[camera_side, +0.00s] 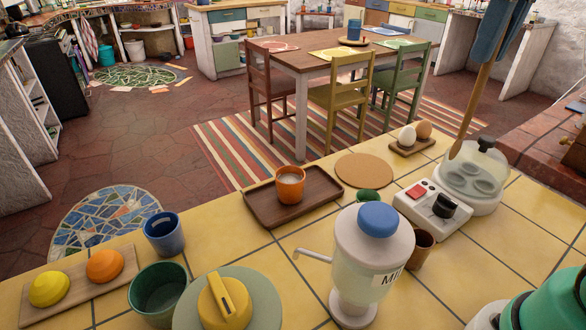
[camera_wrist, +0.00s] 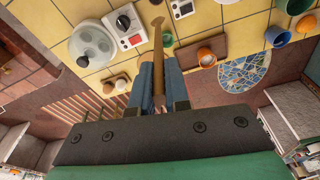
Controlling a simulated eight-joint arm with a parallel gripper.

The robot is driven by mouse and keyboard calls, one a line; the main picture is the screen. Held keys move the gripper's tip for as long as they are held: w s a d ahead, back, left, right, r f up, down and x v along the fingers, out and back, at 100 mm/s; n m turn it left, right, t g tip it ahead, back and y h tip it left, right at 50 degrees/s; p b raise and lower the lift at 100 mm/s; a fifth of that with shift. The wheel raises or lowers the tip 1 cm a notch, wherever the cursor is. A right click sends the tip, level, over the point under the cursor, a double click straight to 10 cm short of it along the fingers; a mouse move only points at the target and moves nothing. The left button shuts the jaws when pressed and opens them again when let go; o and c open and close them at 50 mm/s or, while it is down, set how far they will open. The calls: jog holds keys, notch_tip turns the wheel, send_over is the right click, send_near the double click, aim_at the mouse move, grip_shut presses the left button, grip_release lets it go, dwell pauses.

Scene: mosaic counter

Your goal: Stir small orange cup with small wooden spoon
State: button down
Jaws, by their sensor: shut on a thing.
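The small wooden spoon (camera_side: 474,100) hangs from my gripper (camera_side: 489,48) at the upper right in the side view, slightly tilted, bowl end down. In the wrist view the spoon (camera_wrist: 158,50) runs between the two blue fingers of my gripper (camera_wrist: 158,78), which are shut on its handle. The spoon's bowl shows in front of the egg cooker in the side view. The small orange cup (camera_side: 290,187) stands upright on a brown wooden tray (camera_side: 320,205), left of the spoon, with pale contents inside. In the wrist view the cup (camera_wrist: 206,57) is right of the spoon.
A clear-lidded egg cooker (camera_side: 473,180), a white switch box (camera_side: 432,207), two eggs on a board (camera_side: 411,147) and a round cork mat (camera_side: 364,170) are near the spoon. A tall white dispenser (camera_side: 372,250) stands in front. A blue cup (camera_side: 163,233) is left of the tray.

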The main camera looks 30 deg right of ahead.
jog(key=w+a+f, duration=0.3)
jog(key=w, duration=0.5)
jog(key=w+a+f, duration=0.3)
jog(key=w, duration=0.5)
jog(key=w+a+f, duration=0.3)
jog(key=w, duration=0.4)
notch_tip(320, 180, down, 10)
jog(key=shift+w+r, duration=0.15)
jog(key=shift+d, duration=0.1)
